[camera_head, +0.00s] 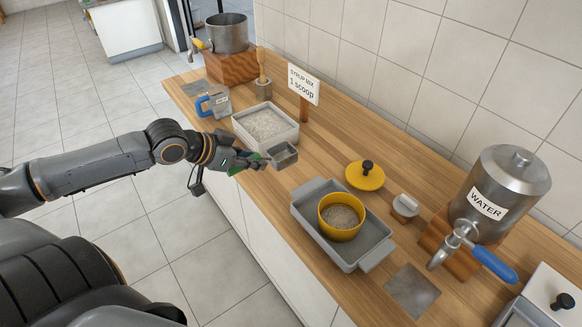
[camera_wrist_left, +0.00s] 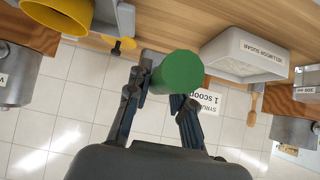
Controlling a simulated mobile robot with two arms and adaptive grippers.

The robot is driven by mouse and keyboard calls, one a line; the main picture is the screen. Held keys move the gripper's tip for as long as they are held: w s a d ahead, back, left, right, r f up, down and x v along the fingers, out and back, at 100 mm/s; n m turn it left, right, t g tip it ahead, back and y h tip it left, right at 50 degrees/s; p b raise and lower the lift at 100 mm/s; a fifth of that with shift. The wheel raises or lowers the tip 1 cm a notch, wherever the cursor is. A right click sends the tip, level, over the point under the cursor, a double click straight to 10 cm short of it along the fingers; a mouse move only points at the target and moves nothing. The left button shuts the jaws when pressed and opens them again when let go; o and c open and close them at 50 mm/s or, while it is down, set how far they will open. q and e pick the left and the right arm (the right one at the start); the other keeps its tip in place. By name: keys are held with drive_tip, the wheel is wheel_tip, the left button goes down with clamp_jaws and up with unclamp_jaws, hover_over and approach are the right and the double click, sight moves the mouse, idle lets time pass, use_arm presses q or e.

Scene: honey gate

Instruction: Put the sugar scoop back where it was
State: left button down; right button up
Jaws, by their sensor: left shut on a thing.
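The sugar scoop has a square grey metal cup (camera_head: 285,156) and a green handle, whose round end (camera_wrist_left: 180,73) shows in the left wrist view. My left gripper (camera_head: 246,161) is shut on the handle and holds the scoop above the counter's front edge. The cup is just in front of and to the right of the white sugar bin (camera_head: 283,143), outside it. I see no sugar in the cup, but it is small. The bin holds pale sugar and also shows in the left wrist view (camera_wrist_left: 240,55). My right gripper is not in view.
A grey tray (camera_head: 375,255) holds a yellow pot (camera_head: 340,232) with grainy contents. A blue-handled jug (camera_head: 216,103), wooden-handled tool (camera_head: 262,67) and sign (camera_head: 303,85) surround the bin.

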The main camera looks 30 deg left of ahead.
sight(266, 155)
use_arm(q)
drive_tip(key=shift+w+a+f+b, duration=0.15)
drive_tip(key=shift+w+f+b, duration=0.25)
drive_tip(key=shift+w, duration=0.6)
drive_tip(key=shift+w+f+b, duration=0.3)
drive_tip(key=shift+w+b, duration=0.15)
drive_tip(key=shift+w, duration=0.45)
drive_tip(key=w+f, duration=0.4)
drive_tip(key=w, duration=0.1)
drive_tip(key=w+f+p, duration=0.1)
drive_tip(key=w+f, duration=0.1)
drive_tip(key=w, duration=0.1)
drive_tip(key=shift+a+f, duration=0.25)
drive_tip(key=shift+f, duration=0.05)
drive_tip(key=shift+w+f, duration=0.4)
drive_tip(key=shift+f, duration=0.1)
wheel_tip(266, 155, down, 3)
drive_tip(key=shift+w+f+p, duration=0.1)
drive_tip(key=shift+p, duration=0.25)
drive_tip(key=shift+f, duration=0.1)
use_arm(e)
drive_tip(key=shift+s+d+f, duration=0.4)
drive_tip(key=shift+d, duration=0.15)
